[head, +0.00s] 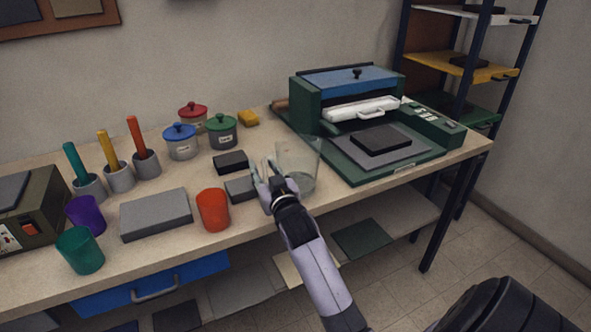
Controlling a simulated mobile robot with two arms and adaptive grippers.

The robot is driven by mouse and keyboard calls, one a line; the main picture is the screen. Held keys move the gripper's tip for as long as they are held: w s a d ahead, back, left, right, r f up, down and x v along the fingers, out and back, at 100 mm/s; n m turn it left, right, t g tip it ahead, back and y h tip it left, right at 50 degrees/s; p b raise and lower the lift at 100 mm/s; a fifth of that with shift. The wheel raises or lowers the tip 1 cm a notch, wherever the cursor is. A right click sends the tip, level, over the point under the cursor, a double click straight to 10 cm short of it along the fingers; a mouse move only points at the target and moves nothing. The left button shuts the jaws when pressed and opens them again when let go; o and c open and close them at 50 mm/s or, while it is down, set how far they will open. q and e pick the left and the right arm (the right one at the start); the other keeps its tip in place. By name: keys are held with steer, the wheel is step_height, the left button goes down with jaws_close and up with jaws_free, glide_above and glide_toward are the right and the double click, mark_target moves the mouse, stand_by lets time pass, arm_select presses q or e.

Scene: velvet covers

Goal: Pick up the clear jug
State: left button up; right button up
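The clear jug (303,160) is a see-through vessel standing upright near the front of the workbench, right of the middle of the head view. My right gripper (266,172) is at its left side, in front of its lower left part. Its two fingers point away from me and show a gap between them, so it looks open. I see nothing held between the fingers. Whether a finger touches the jug I cannot tell. My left gripper is not in view.
A red cup (213,210) and dark blocks (231,162) stand left of my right gripper. A green press machine (345,105) is right of the jug. Lidded pots (181,142) are behind. The workbench's front edge (380,183) runs below the jug.

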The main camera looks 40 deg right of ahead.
steer(key=shift+c, duration=0.2)
jaws_close()
steer(key=shift+r, duration=0.1)
stand_by(0.5)
